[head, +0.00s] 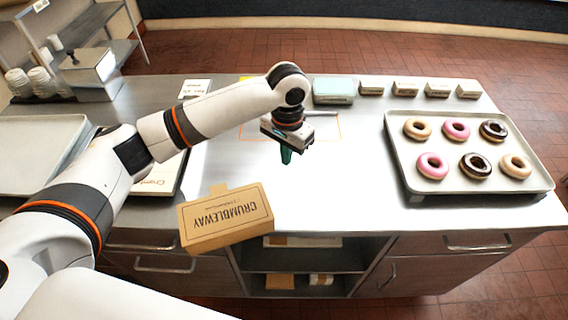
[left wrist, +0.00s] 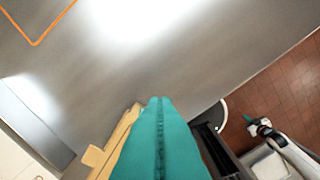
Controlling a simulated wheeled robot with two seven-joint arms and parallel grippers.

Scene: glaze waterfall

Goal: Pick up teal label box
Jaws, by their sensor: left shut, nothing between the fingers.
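A pale teal box (head: 333,90), the likely teal label box, lies at the back of the metal counter, just right of my left wrist in the head view. Any label on it is too small to read. My left gripper (head: 286,156) points down above the middle of the counter, nearer the front than the box and apart from it. Its teal fingers are shut and empty; they also fill the lower middle of the left wrist view (left wrist: 160,140). My right gripper (left wrist: 250,120) shows small at the right of the left wrist view, over the floor; its opening is unclear.
A cardboard CRUMBLEWAY box (head: 226,218) sits at the counter's front edge. A tray (head: 470,193) of several doughnuts stands at right. Several small boxes (head: 405,88) line the back. An orange outline (head: 340,128) marks the counter behind my gripper. The centre-right is clear.

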